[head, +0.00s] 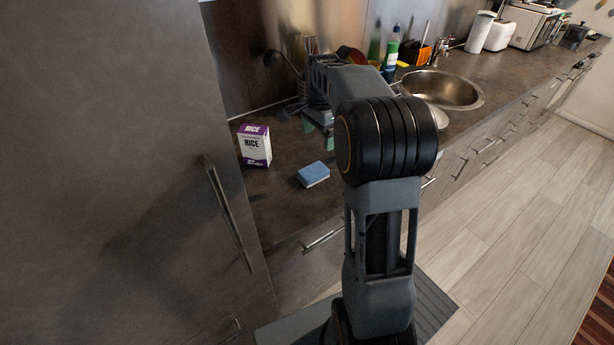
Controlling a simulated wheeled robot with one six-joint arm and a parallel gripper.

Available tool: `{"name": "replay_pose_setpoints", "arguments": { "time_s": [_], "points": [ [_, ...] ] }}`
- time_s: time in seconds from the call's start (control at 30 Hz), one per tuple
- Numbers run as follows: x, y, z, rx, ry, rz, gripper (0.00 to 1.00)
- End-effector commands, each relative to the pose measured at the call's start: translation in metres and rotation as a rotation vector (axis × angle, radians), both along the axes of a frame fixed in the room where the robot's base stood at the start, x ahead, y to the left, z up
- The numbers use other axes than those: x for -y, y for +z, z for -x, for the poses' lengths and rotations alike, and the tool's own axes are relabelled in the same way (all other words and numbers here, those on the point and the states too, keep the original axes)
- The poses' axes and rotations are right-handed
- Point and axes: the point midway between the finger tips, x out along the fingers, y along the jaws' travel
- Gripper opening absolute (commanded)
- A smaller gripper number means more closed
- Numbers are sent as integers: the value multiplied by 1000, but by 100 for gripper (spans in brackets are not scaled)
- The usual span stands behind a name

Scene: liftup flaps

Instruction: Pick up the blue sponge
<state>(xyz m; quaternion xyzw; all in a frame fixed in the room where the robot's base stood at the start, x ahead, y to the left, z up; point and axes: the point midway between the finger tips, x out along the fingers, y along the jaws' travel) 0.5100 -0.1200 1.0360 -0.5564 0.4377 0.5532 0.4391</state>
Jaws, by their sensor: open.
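The blue sponge (313,174) lies flat on the dark countertop, left of my arm and near the counter's front edge. It has a blue top and a paler side. My gripper (306,126) is behind the sponge, farther back over the counter, pointing down. It is open, with greenish fingertips showing, and stands apart from the sponge. Part of my gripper and wrist is hidden behind my arm.
A box of rice (255,145) stands on the counter left of the sponge. A tall cabinet (110,170) with a handle borders the left side. Utensils (310,47), bottles (391,58) and a sink (442,89) lie farther back. The counter around the sponge is clear.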

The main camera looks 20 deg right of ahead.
Motion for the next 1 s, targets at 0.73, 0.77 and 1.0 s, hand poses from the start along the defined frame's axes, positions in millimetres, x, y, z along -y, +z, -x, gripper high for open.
{"name": "replay_pose_setpoints", "arguments": {
  "time_s": [0.73, 0.77, 1.0],
  "points": [
    [-4, -88, 0, -5, -36, -1, 92],
    [-5, -90, 1, -6, -36, -2, 92],
    [-9, -121, 0, -6, -36, -2, 92]
  ]
}}
